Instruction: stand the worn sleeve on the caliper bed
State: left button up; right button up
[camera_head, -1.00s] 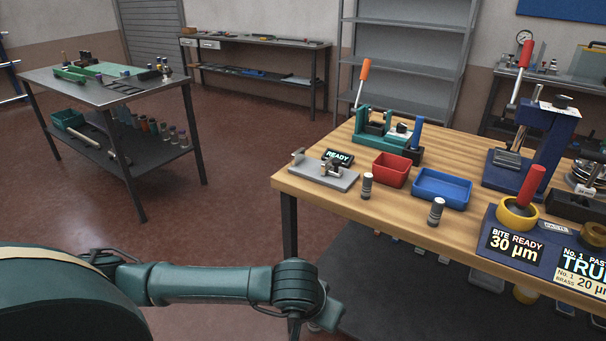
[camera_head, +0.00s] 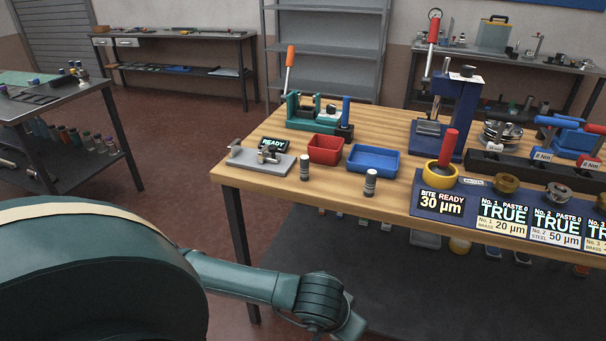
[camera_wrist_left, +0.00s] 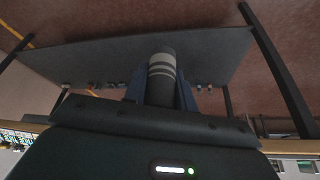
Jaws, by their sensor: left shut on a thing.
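A dark grey cylindrical sleeve with pale bands (camera_wrist_left: 162,70) is between the blue fingers of my left gripper (camera_wrist_left: 160,92) in the left wrist view. The gripper is shut on it. In the head view my left arm reaches in low, in front of the bench; its gripper and the sleeve cannot be made out there. The caliper bed (camera_head: 245,160) is a grey plate with metal jaws at the bench's left end, beside a small READY display (camera_head: 273,145). No sleeve shows on it. My right gripper is out of view.
Two banded sleeves stand on the wooden bench, one (camera_head: 305,168) near the caliper bed, one (camera_head: 370,182) farther right. A red bin (camera_head: 325,150), a blue tray (camera_head: 373,160) and a green fixture (camera_head: 302,116) stand behind. A blue press (camera_head: 459,115) stands at right.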

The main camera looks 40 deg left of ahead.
aim_at(245, 155)
jog(key=j+z, duration=0.4)
jog(key=k+j+z, duration=0.15)
jog(key=j+z, duration=0.25)
jog(key=k+j+z, duration=0.25)
jog(key=j, duration=0.15)
jog(key=k+j+z, duration=0.2)
jog(key=j, duration=0.15)
jog(key=k+j+z, duration=0.1)
jog(key=k+j, duration=0.15)
jog(key=j, duration=0.15)
jog(key=k+j+z, duration=0.15)
jog(key=j, duration=0.2)
jog(key=k+j, duration=1.1)
jog(key=j, duration=0.2)
jog(key=i, duration=0.5)
